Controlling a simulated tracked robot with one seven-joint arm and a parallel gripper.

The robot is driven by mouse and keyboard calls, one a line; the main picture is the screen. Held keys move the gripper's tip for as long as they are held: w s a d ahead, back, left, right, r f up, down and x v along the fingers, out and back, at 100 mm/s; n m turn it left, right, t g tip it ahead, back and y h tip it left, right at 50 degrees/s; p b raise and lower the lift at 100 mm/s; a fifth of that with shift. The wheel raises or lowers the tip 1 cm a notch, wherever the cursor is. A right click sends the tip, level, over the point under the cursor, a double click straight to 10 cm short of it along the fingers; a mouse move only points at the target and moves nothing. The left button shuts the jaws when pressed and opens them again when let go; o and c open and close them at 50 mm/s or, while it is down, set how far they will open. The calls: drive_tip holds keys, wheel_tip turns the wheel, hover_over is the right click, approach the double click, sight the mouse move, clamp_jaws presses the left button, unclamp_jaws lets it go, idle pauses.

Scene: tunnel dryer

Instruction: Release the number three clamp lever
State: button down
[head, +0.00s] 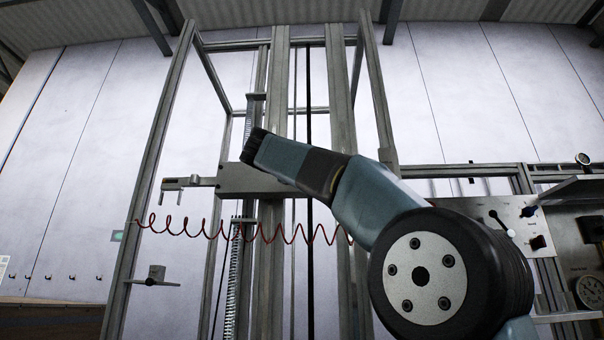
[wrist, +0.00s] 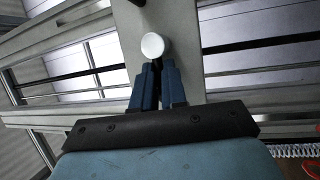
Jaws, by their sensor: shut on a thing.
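In the wrist view my gripper (wrist: 158,68) has its two blue fingers close together at a round white-faced knob (wrist: 152,46). It is shut on this knob, which stands in front of a pale grey upright beam (wrist: 185,18). I see no number on it, so I cannot tell whether it is the number three clamp lever. In the head view my arm reaches up and left to the tall metal frame (head: 340,120). The fingertips and the knob cannot be made out there. A separate lever (head: 152,281) sits on the left post, apart from my gripper.
A grey crossbar block (head: 235,180) with a small hooked bracket (head: 180,184) crosses the frame. A red coiled cable (head: 195,232) hangs below it. A control panel (head: 480,208) with knobs and a gauge (head: 588,290) stand at right. The space left of the frame looks clear.

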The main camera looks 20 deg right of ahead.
drive_tip(key=shift+d, duration=0.1)
drive_tip(key=c, duration=1.2)
unclamp_jaws()
drive_tip(key=v, duration=1.3)
drive_tip(key=shift+s+a+f, duration=0.15)
drive_tip(key=shift+s+a, duration=0.1)
drive_tip(key=shift+s, duration=0.05)
drive_tip(key=shift+f, duration=0.15)
